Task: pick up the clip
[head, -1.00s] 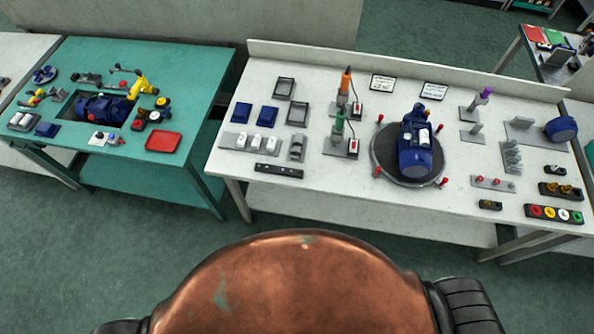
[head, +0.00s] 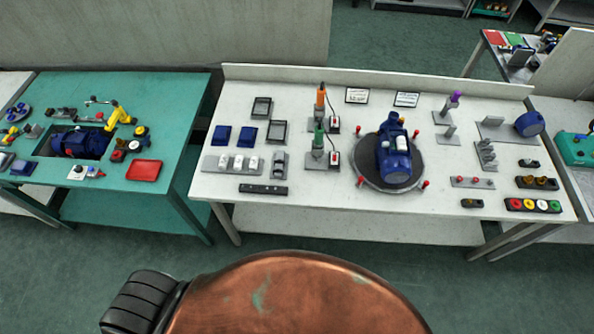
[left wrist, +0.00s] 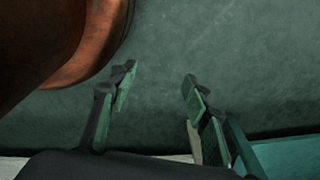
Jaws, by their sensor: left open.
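I cannot make out which small part is the clip in the head view or the left wrist view. Several small parts lie on the white table (head: 330,205), too small to tell apart surely. My left gripper (left wrist: 160,86) shows in the left wrist view with its two fingers spread apart and nothing between them. It hangs over the green floor, beside my copper body. Neither gripper shows in the head view, and my right gripper is in no view.
A blue pump (head: 394,155) stands on a round dark plate (head: 362,172) on the white table. A green table (head: 180,112) at the left holds a red tray (head: 144,170) and a yellow device (head: 120,115). Open floor lies in front of both tables.

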